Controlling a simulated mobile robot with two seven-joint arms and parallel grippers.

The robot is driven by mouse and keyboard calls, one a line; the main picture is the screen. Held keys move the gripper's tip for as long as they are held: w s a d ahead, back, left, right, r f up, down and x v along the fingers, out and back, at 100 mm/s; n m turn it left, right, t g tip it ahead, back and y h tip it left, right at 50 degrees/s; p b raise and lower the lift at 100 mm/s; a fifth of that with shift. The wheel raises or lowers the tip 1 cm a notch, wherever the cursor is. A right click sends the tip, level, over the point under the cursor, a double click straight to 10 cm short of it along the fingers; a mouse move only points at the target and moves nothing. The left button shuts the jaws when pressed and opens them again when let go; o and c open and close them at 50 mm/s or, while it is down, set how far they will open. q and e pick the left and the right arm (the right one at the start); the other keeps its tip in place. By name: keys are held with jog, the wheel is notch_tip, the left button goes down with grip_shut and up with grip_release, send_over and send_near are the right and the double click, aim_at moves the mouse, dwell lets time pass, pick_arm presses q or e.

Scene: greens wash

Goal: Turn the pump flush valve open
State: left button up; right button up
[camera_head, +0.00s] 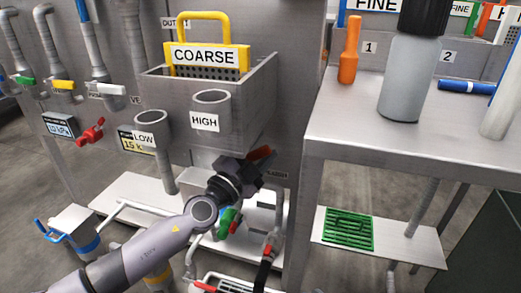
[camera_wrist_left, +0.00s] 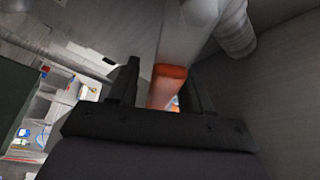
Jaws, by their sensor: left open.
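My left gripper (camera_head: 254,166) reaches up from the bottom left to just under the HIGH tank. An orange-red valve handle (camera_head: 261,153) shows at its tip, near a partly hidden label that seems to end in "USH"; I take it as the pump flush valve. In the left wrist view, the orange handle (camera_wrist_left: 167,86) lies between the two open fingers of my left gripper (camera_wrist_left: 160,92), with a grey pipe behind it. I cannot tell whether the fingers touch it. The valve body is mostly hidden behind the gripper. My right gripper is not in view.
The steel tank box (camera_head: 262,105) with the yellow COARSE screen (camera_head: 212,57) is above the gripper. A green valve (camera_head: 228,222) and a red-handled valve (camera_head: 270,245) sit close below. A steel bench (camera_head: 400,140) with a bottle (camera_head: 408,80) stands right.

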pick_arm(q)
jog(key=shift+c, duration=0.3)
grip_shut()
jog(key=shift+a+n+t+b, duration=0.2)
jog(key=shift+n+t+b, duration=0.3)
jog(key=shift+b, duration=0.4)
jog(key=shift+w+a+r+n+y+b, duration=0.1)
jog(key=shift+a+r+n+y+b, duration=0.15)
jog(key=shift+n+b, duration=0.3)
jog(key=shift+w+a+r+n+t+y+b, duration=0.1)
jog(key=shift+a+r+n+t+y+b, duration=0.25)
jog(key=shift+n, duration=0.55)
jog(key=shift+w+a+r+n+t+y+b, duration=0.15)
jog(key=shift+a+r+n+t, duration=0.2)
jog(key=shift+n, duration=0.5)
jog(key=shift+w+a+r+n+t+y+b, duration=0.1)
jog(key=shift+a+r+n+t+y+b, duration=0.25)
jog(key=shift+n, duration=0.55)
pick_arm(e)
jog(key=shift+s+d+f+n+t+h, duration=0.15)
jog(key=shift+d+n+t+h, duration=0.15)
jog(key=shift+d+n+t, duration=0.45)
pick_arm(q)
jog(key=shift+r, duration=0.1)
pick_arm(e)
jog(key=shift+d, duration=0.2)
pick_arm(q)
jog(key=shift+o, duration=0.3)
grip_release()
jog(key=shift+a, duration=0.1)
